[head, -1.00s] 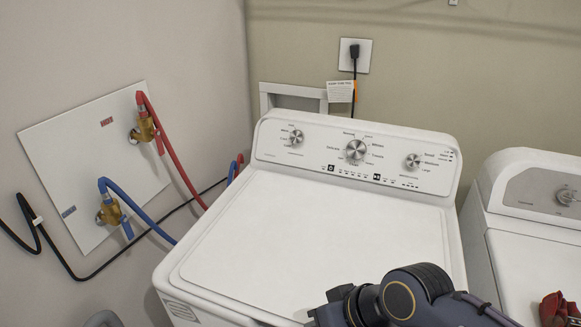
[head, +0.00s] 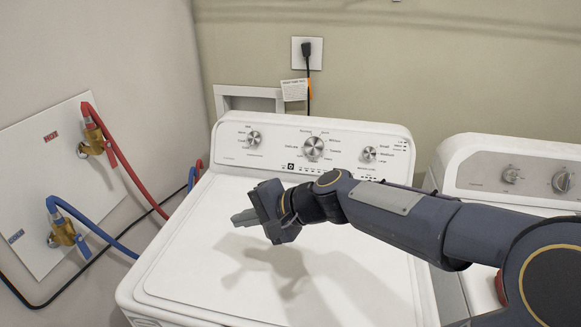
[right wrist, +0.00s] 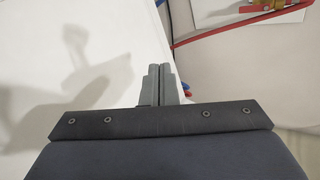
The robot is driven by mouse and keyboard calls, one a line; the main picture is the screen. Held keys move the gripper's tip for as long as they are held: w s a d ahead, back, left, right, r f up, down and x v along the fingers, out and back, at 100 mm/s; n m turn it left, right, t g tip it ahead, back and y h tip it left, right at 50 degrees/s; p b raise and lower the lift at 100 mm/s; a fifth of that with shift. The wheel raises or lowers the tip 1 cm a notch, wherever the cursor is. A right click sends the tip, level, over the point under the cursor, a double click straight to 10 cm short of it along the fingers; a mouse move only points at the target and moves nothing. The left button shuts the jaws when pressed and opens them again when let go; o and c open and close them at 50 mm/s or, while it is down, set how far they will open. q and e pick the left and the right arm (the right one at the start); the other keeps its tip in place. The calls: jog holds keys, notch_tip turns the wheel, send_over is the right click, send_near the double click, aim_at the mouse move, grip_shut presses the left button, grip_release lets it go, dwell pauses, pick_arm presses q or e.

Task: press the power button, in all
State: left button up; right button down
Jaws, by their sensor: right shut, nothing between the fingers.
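A white washer (head: 175,255) stands in the middle of the head view with its lid down. Its control panel (head: 230,145) runs along the back with three silver knobs. A small black square mark (head: 291,167), perhaps the power button, sits low on the panel left of the middle knob. My right gripper (head: 240,218) is above the lid, in front of the panel, pointing left and apart from it. Its fingers are together and empty, as the right wrist view (right wrist: 160,82) also shows. My left gripper is out of view.
A second white machine (head: 470,165) stands at the right, partly behind my arm. Red (head: 130,160) and blue (head: 95,230) hoses run from a wall plate (head: 25,170) at left. A corded outlet (head: 307,53) is on the back wall. Space above the lid's left half is free.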

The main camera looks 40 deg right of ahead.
aim_at(291, 166)
jog(key=w+d+f+m+t+h, duration=0.1)
jog(key=w+d+f+m+h, duration=0.1)
jog(key=w+d+m, duration=0.2)
jog(key=w+d+f+m+t+h, duration=0.1)
jog(key=w+d+m, duration=0.4)
jog(key=d, duration=0.5)
jog(key=w+d+f+m+t+h, duration=0.1)
jog(key=w+d+f+m+h, duration=0.1)
jog(key=w+d+m, duration=0.3)
jog(key=shift+d+f+m+h, duration=0.2)
jog(key=shift+d+m+h, duration=0.15)
jog(key=shift+d+m, duration=0.35)
jog(key=shift+d+f+m+h, duration=0.15)
jog(key=shift+d+m+h, duration=0.2)
jog(key=shift+d+m, duration=0.3)
jog(key=shift+d, duration=0.1)
jog(key=w+d+f+p, duration=0.1)
jog(key=w+d+f, duration=0.1)
jog(key=w+d, duration=0.1)
jog(key=w+d+f+p, duration=0.1)
jog(key=d, duration=0.1)
jog(key=shift+w+d+f+p, duration=0.15)
jog(key=shift+d+f+p, duration=0.05)
jog(key=shift+p, duration=0.1)
jog(key=shift+w+d+f, duration=0.25)
jog(key=shift+d, duration=0.1)
jog(key=shift+w+d+f, duration=0.2)
jog(key=shift+w+d, duration=0.05)
